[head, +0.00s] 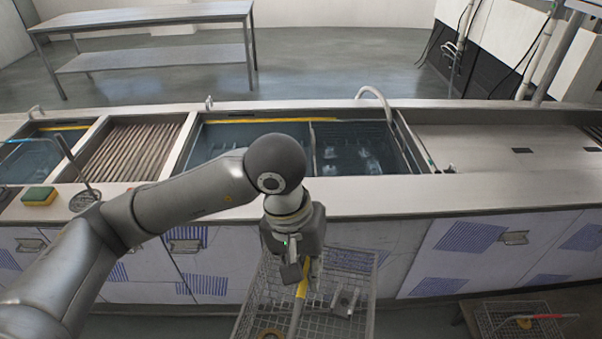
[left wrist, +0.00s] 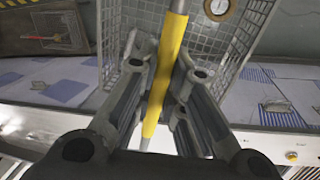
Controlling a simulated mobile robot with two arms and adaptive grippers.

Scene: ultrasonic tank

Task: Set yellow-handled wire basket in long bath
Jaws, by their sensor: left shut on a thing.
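The yellow-handled wire basket (head: 364,287) hangs in front of the counter at the lower middle of the head view. It holds a metal part (head: 345,301) and a brass-coloured ring (head: 270,335). My left gripper (head: 302,270) is shut on the basket's yellow handle. In the left wrist view the handle (left wrist: 168,65) passes between the fingers (left wrist: 160,85), with the basket mesh (left wrist: 205,40) beyond. The long bath (head: 228,140) is sunk in the counter behind the gripper, with liquid inside and a divider across it. My arm hides part of it. My right gripper is out of view.
The counter's front edge (head: 400,200) lies between basket and bath. A curved pipe (head: 375,95) rises behind the bath. A slatted drainer (head: 130,145), smaller bath (head: 30,155) and sponge (head: 39,196) are left. A red-handled wire basket (head: 510,322) stands low at right.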

